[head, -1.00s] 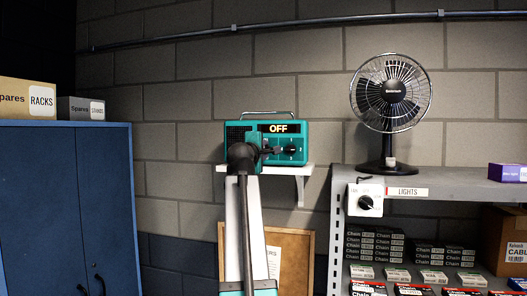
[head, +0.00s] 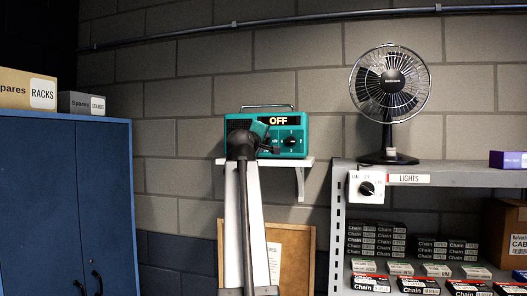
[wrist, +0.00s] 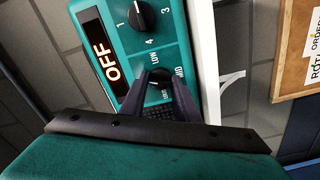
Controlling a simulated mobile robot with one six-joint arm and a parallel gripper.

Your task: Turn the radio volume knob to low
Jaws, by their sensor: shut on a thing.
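The teal radio (head: 308,128) sits on a small white wall shelf, its display reading OFF. In the wrist view its panel (wrist: 175,30) appears turned on its side, with the OFF display (wrist: 98,55) at left. A small black knob (wrist: 161,77) has LOW and MID printed beside it; its pointer is too hidden to read. My gripper (wrist: 162,82) is shut on this knob, one finger on each side. A second black knob (wrist: 142,14), numbered 1, 3 and 4, is clear of the fingers. In the head view my wrist (head: 240,145) hides the radio's lower left.
A metal shelf (head: 450,176) at right holds a fan (head: 390,84) and has a lights switch box (head: 366,188) on its front. A blue cabinet (head: 65,200) stands at left. A cork board (head: 290,240) is below the radio.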

